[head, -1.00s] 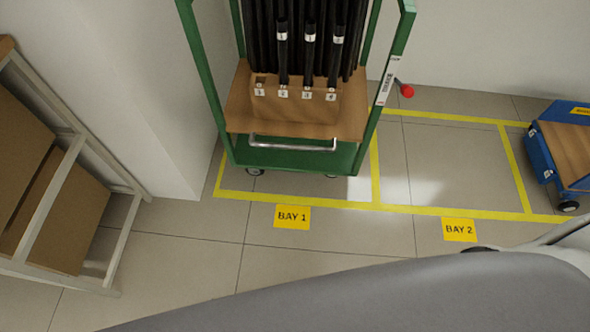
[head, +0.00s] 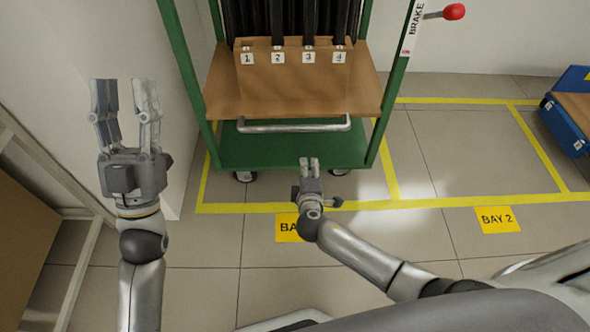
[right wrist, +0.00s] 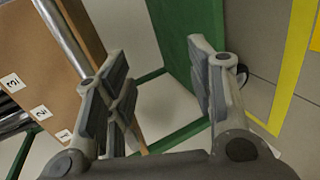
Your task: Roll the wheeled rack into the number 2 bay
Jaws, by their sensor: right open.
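The wheeled rack (head: 290,150) is a green frame with a wooden shelf, standing in bay 1. It holds black rods in a wooden block (head: 292,77) numbered 1 to 4. A silver handle bar (head: 294,126) runs across its front, and a brake lever with a red knob (head: 453,12) sticks out at its upper right. Bay 2 (head: 470,150) is an empty yellow-outlined floor area to the right. My left gripper (head: 125,86) is open and empty, left of the rack. My right gripper (head: 310,162) is open just in front of the rack, below the bar; its fingers (right wrist: 158,55) show empty in the right wrist view.
A blue cart (head: 570,115) stands at the right edge beyond bay 2. A shelf with brown panels (head: 30,220) stands at the left, beside a white wall corner (head: 120,50). A yellow BAY 2 label (head: 497,219) lies on the floor. The floor in front is clear.

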